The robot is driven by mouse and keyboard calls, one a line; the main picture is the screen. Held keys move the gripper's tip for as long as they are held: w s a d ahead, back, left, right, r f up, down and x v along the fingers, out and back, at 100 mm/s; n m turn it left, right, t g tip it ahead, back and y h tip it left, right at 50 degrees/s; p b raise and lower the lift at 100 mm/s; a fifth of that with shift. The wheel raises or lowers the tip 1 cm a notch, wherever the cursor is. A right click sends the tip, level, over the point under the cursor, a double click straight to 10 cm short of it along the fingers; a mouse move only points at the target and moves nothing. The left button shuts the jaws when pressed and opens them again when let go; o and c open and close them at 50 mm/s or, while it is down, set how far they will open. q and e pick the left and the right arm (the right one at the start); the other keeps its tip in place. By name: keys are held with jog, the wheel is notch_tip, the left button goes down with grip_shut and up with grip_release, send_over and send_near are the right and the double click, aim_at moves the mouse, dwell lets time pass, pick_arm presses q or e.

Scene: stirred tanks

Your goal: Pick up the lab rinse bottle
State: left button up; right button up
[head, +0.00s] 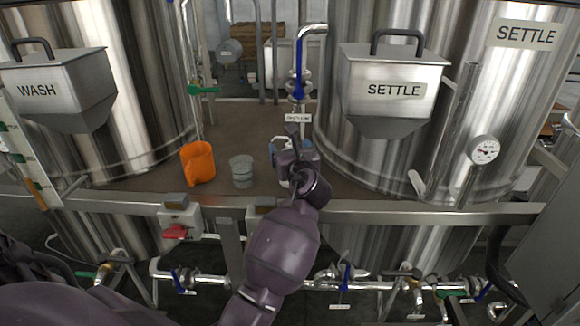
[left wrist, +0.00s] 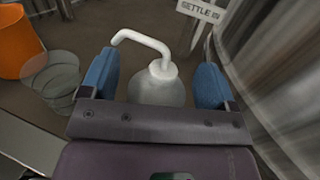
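The lab rinse bottle (left wrist: 156,90) is pale and translucent, with a white cap and a bent white spout that points left in the left wrist view. It stands between the blue fingers of my left gripper (left wrist: 156,84), with a gap on each side, so the gripper is open around it. In the head view my left gripper (head: 288,147) is over the bench between the two tanks, and my wrist hides most of the bottle. My right gripper is in neither view.
An orange jug (head: 198,163) and a clear beaker (head: 241,171) stand left of the gripper on the brown bench. A SETTLE tank (head: 345,150) rises close on the right, a WASH tank (head: 150,90) on the left. A steel rail (head: 400,212) runs along the front.

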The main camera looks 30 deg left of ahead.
pick_arm(q)
jog(key=c, duration=0.9)
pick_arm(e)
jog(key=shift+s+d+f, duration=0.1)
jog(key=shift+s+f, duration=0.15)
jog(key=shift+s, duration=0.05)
pick_arm(q)
jog(key=shift+r, duration=0.1)
